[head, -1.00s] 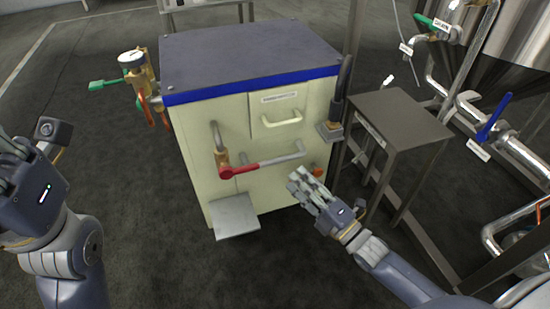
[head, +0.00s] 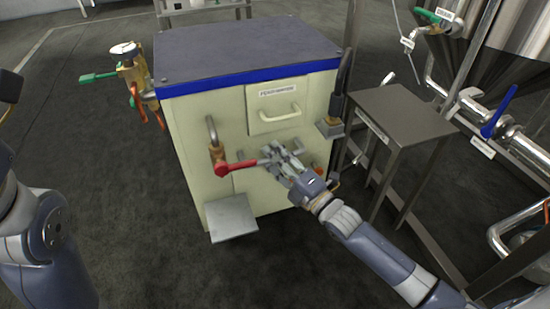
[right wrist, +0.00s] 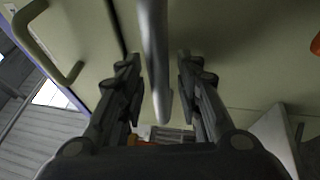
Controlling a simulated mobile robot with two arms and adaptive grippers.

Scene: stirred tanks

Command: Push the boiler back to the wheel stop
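The boiler (head: 205,130) is a cream box with a dark top and blue trim, standing upright on the dark floor. Its front has a drawer-like panel with a pale handle (head: 279,115) and a pipe with a red lever (head: 237,168). My right gripper (head: 277,152) is at the front, by the grey pipe end right of the lever. In the right wrist view, its open fingers (right wrist: 158,90) stand either side of a grey bar (right wrist: 154,45), with gaps on both sides. I cannot make out a wheel stop.
A metal side table (head: 405,115) stands close to the boiler's right. Steel tanks and pipes with a blue lever (head: 496,116) are farther right. A brass valve with a green handle (head: 98,77) sticks out at the boiler's left. The floor at left is clear.

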